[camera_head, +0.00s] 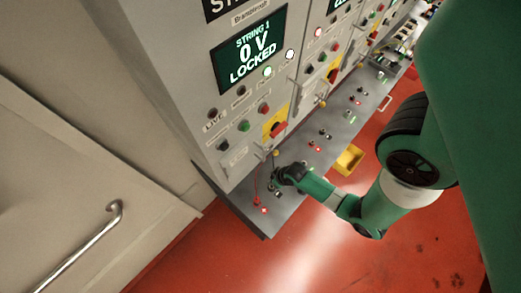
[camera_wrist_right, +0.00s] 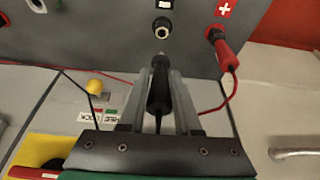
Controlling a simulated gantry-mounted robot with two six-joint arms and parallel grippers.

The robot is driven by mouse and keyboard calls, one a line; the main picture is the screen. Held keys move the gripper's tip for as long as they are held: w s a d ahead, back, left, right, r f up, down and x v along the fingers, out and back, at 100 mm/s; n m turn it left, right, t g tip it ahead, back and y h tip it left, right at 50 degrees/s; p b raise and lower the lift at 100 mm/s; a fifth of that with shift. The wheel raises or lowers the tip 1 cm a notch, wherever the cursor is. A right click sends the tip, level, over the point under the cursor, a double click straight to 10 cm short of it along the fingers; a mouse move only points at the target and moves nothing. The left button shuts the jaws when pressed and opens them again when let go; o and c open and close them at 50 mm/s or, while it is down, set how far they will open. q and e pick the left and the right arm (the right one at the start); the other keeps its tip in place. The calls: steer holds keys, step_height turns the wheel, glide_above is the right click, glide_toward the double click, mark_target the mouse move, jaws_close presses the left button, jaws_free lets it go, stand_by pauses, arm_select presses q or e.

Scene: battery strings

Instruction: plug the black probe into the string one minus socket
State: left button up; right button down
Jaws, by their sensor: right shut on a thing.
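My right gripper (camera_wrist_right: 162,72) is shut on the black probe (camera_wrist_right: 158,95), whose tip points up the picture in the right wrist view. The tip appears short of the ring, with a small gap in the picture. The red probe (camera_wrist_right: 219,42) sits in the plus socket beside it, under a red cross label. In the head view my right gripper (camera_head: 283,177) is at the shelf by the first cabinet; the black probe is hidden there. My left gripper is out of view.
The cabinet screen (camera_head: 250,50) reads STRING 1, 0 V, LOCKED. Buttons and a yellow-backed red switch (camera_head: 278,128) are below it. A red lead (camera_wrist_right: 232,92) hangs right of the gripper. A yellow ball (camera_wrist_right: 95,86) is at left. More sockets line the shelf (camera_head: 312,150).

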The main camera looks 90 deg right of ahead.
steer(key=shift+f+b, duration=1.45)
steer(key=shift+f, duration=0.65)
steer(key=shift+p, duration=0.5)
steer(key=shift+f+b, duration=1.55)
steer(key=shift+f, duration=0.25)
steer(key=c, duration=0.5)
jaws_free()
steer(key=shift+r, duration=0.15)
steer(key=p+v, duration=0.7)
steer(key=v, duration=0.4)
steer(key=shift+r, duration=0.2)
